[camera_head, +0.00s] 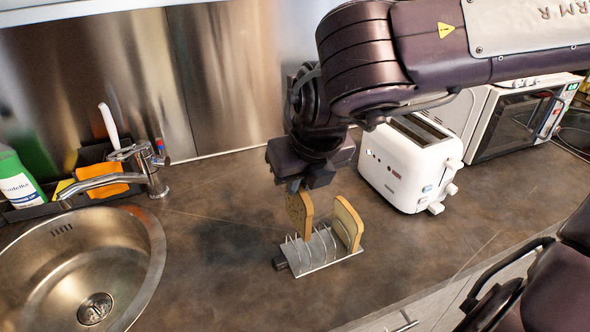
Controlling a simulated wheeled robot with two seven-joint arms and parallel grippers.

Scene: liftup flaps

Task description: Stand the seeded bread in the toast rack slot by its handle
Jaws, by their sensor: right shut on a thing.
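The seeded bread (300,214) is a brown slice with dark specks, held upright. My right gripper (297,186) is shut on its top edge. A plain, paler slice (348,224) stands in the rack's right end. My left gripper is not in view.
A white toaster (405,165) stands behind and right of the rack, with a microwave (515,120) beyond. A steel sink (85,270) with a tap (150,175) is at left. The counter (215,285) is clear around the rack. A metal wall closes the back.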

